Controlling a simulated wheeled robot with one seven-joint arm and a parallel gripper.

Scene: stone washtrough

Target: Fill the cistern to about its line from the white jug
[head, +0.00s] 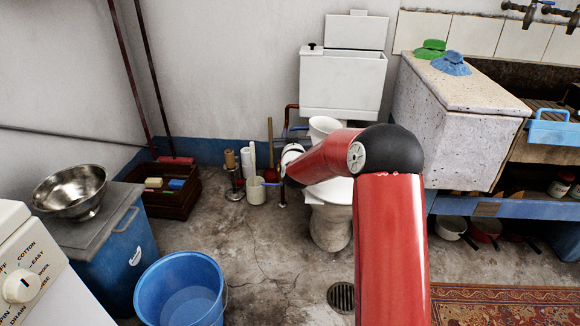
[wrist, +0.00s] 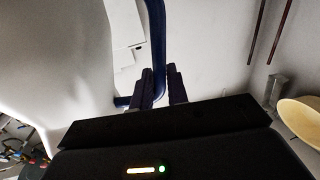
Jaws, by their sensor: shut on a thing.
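The white cistern (head: 341,84) is on the back wall above the toilet, with a white panel (head: 356,31) upright behind its top. Its inside, water level and line cannot be seen. The white jug (head: 323,127) is in front of and below the cistern, roughly upright, partly hidden by my red arm. In the wrist view the jug (wrist: 60,60) fills the left side, and its dark blue handle (wrist: 157,40) is between the fingers of my gripper (wrist: 162,88). My gripper is shut on this handle. The jug's contents are not visible.
The toilet bowl (head: 330,222) is below the jug. A stone trough (head: 450,125) is to the right. A blue bucket (head: 182,290) stands at the front left. The floor between is mostly clear.

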